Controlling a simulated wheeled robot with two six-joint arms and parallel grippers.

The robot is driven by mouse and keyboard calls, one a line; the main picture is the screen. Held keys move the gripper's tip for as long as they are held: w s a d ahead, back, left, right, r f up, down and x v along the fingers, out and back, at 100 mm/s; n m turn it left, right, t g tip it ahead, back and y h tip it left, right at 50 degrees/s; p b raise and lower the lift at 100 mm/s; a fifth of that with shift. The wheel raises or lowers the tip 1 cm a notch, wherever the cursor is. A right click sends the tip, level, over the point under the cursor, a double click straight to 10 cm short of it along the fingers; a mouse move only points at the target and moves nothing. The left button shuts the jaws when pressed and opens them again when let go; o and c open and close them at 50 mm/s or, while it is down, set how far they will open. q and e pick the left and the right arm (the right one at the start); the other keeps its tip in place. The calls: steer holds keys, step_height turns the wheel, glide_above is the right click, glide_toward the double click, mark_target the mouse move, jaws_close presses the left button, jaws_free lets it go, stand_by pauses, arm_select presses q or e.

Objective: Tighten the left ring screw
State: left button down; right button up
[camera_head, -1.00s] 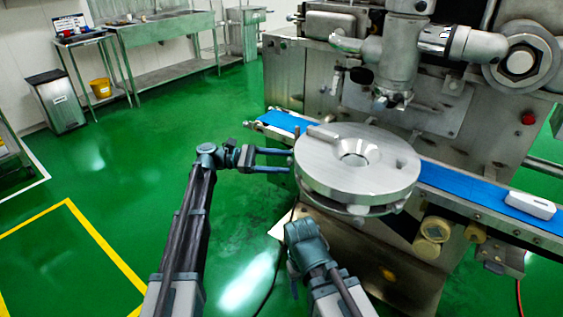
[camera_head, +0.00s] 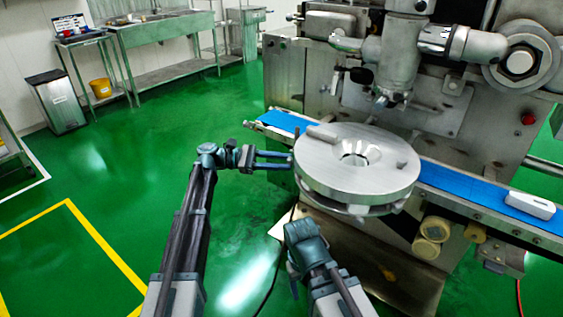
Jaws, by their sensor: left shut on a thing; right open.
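A round metal ring assembly (camera_head: 330,176) with a funnel-like centre hole sits in front of the machine. My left gripper (camera_head: 292,160) reaches in from the left and is shut at the ring's left edge. It holds a small part there, apparently the left ring screw, which its fingertips and the ring's rim mostly hide. My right gripper (camera_head: 298,232) is low in front of the ring, below its front left edge. It is open; its fingers are hard to make out, and I see nothing held.
A blue conveyor belt (camera_head: 455,183) runs behind and right of the ring, carrying a white device (camera_head: 530,205). The machine's nozzle (camera_head: 381,102) hangs above the ring. Two round cream knobs (camera_head: 432,237) sit below the belt.

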arm_select(q)
steer(key=shift+m, duration=17.8)
steer(key=c, duration=0.6)
jaws_free()
